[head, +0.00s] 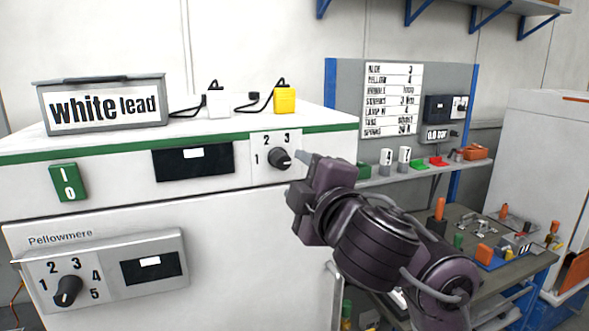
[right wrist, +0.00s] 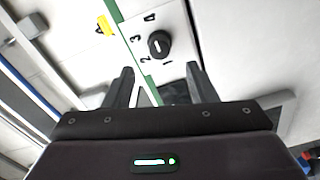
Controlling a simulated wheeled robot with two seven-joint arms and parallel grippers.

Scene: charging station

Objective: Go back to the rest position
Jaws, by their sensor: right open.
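My right gripper (head: 305,158) is in front of the white cabinet's upper panel, its fingertips close to the right of a black rotary knob (head: 280,158). In the right wrist view its two fingers (right wrist: 163,82) are spread apart with nothing held between them. The same knob (right wrist: 158,44) lies beyond the fingertips, with the numbers 1 to 4 around it. I cannot tell from the head view whether a finger touches the knob. My left gripper is not in view.
The cabinet also has a green switch (head: 65,182), a dark display (head: 193,158) and a lower knob (head: 68,291). A "white lead" sign (head: 104,104), a white plug (head: 217,103) and a yellow plug (head: 285,100) stand on top. A cluttered workbench (head: 533,259) is at right.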

